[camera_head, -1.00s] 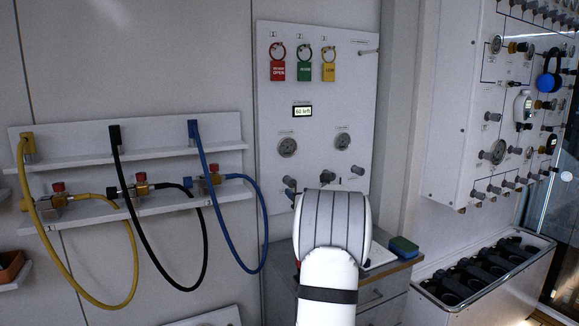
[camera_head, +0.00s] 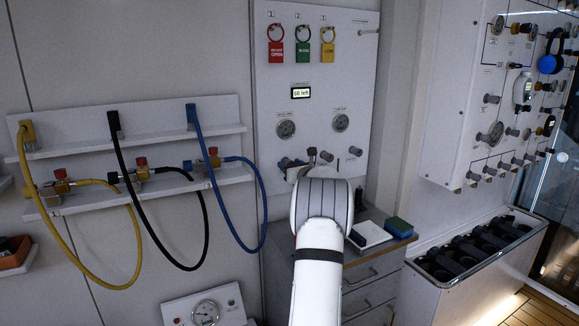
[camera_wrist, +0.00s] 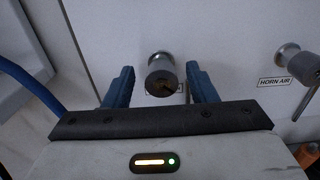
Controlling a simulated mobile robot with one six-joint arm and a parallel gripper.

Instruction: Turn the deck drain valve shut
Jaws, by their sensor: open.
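In the wrist view a round grey knob (camera_wrist: 161,74) on the white panel sits between the two blue fingers of my gripper (camera_wrist: 160,68). The fingers are open on either side of it, with gaps visible. A label just below the knob is mostly hidden, so I cannot read whether this is the deck drain valve. To the right is another grey knob with a lever (camera_wrist: 296,62), beside a "HORN AIR" label (camera_wrist: 274,82). In the head view my white arm hides most of the gripper in front of the wall panel's (camera_head: 270,110) lower knobs.
Yellow, black and blue hoses (camera_head: 135,235) hang on the left wall. A drawer cabinet (camera_head: 375,275) with a green-and-blue block (camera_head: 397,227) stands right of my arm. A second valve panel (camera_head: 455,110) is farther right, above a bin of dark items (camera_head: 440,278).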

